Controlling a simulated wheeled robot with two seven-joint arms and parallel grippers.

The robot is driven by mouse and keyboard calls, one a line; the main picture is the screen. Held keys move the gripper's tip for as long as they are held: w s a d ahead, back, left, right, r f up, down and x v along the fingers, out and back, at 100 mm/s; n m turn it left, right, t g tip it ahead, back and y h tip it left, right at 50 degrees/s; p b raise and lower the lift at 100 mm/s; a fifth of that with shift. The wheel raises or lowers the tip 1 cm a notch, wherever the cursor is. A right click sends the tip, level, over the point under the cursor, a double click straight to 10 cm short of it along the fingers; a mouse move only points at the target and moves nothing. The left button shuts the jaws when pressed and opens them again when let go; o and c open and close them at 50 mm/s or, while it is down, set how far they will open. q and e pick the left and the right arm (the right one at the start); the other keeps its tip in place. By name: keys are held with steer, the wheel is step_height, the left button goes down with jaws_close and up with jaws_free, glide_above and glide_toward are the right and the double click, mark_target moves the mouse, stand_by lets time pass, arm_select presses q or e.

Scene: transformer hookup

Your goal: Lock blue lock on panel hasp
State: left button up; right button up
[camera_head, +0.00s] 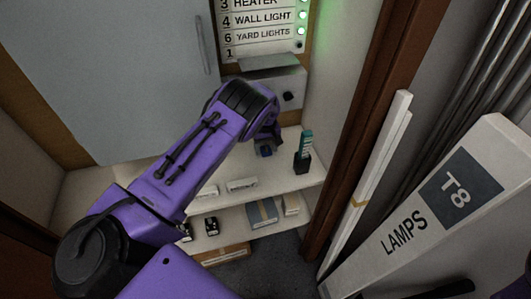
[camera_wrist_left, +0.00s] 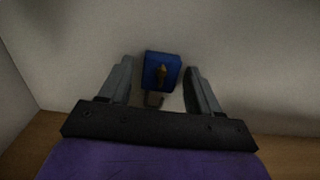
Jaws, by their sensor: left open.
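The blue lock (camera_wrist_left: 162,72) is between and slightly beyond the fingertips of my open left gripper (camera_wrist_left: 158,80) in the left wrist view. A brownish part shows on its face, and its shackle points back toward the gripper. A gap shows on each side, so the fingers do not seem to touch it. In the head view my left gripper (camera_head: 266,141) is low over the white shelf, with a small dark blue shape (camera_head: 265,151) at its tips, likely the lock. The grey panel (camera_head: 130,75) with a long handle is at the upper left. I cannot make out the hasp.
A dark holder (camera_head: 302,163) with a teal-topped item stands on the white shelf (camera_head: 305,182) right of my gripper. A grey box (camera_head: 286,91) sits under the labelled switch board (camera_head: 262,28). A wooden post (camera_head: 370,110) and a lamp carton (camera_head: 430,215) bound the right side.

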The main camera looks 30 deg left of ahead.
arm_select(q)
steer(key=shift+r, duration=0.1)
steer(key=c, duration=1.1)
steer(key=shift+r+p, duration=2.15)
steer(key=shift+r, duration=0.95)
steer(key=shift+f, duration=0.1)
